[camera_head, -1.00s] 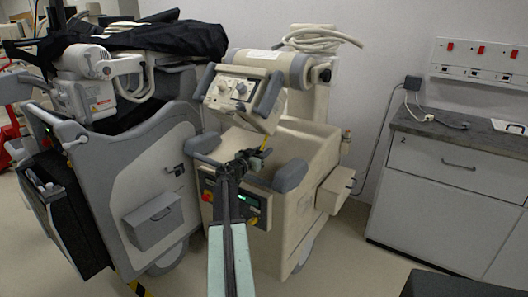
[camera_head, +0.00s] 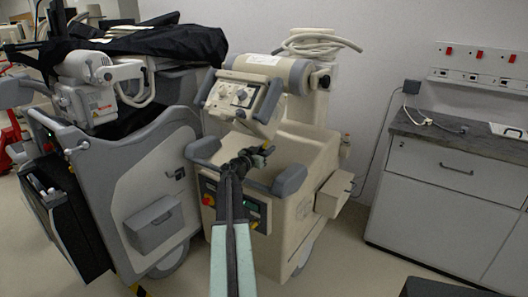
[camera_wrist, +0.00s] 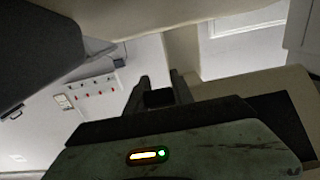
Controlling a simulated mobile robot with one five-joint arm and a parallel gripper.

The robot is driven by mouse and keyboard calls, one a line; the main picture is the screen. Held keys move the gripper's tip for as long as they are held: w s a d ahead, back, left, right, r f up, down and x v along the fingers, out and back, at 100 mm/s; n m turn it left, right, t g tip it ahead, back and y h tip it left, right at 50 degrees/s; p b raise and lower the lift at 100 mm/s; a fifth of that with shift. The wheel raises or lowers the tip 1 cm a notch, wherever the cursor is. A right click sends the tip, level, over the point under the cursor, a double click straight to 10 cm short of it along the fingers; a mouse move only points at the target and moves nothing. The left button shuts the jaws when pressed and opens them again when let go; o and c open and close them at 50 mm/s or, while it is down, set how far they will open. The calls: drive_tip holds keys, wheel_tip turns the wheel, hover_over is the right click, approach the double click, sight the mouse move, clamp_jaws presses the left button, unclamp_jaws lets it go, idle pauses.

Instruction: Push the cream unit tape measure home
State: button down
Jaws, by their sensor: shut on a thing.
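The cream unit (camera_head: 306,155) stands in the middle of the head view, with its tilted control head (camera_head: 238,99) above the front tray. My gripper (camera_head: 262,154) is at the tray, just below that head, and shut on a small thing. I take this to be the tape measure (camera_head: 267,147), but only a tiny yellowish bit shows beside the jaws. In the wrist view, my gripper's fingers (camera_wrist: 160,90) stand either side of a dark block (camera_wrist: 158,98). Most of the tape measure is hidden or too dark to tell.
A grey cart (camera_head: 160,175) with a black cover (camera_head: 150,40) stands close on the left. A cabinet (camera_head: 445,185) stands at the right, with floor free between it and the cream unit. Grey handles (camera_head: 291,180) flank the tray.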

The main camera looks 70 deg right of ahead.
drive_tip(key=shift+s+d+r, duration=0.1)
drive_tip(key=c, duration=1.1)
unclamp_jaws()
drive_tip(key=v, duration=0.8)
